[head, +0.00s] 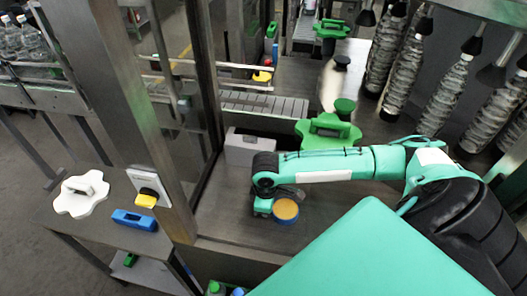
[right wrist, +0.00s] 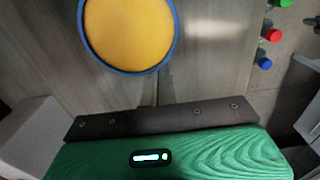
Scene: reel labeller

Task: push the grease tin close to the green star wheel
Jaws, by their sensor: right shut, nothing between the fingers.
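The grease tin (head: 286,211), round with a blue rim and orange-yellow top, stands on the grey deck in the head view. It also shows at the top of the right wrist view (right wrist: 130,32). The green star wheel (head: 328,131), with a block handle, lies behind it and to the right, with a clear gap between them. My right gripper (head: 271,208) is low at the tin's left side, shut and empty. In the right wrist view its narrow fingers (right wrist: 166,85) reach the tin's near edge; I cannot tell whether they touch. My left gripper is not in view.
A light grey box (head: 243,148) stands left of the star wheel. Another green star-shaped part (head: 331,30) sits farther back. A white star wheel (head: 81,195) and a blue block (head: 134,220) lie on the left side table. Bottles hang at the right. A post (head: 135,90) rises at left.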

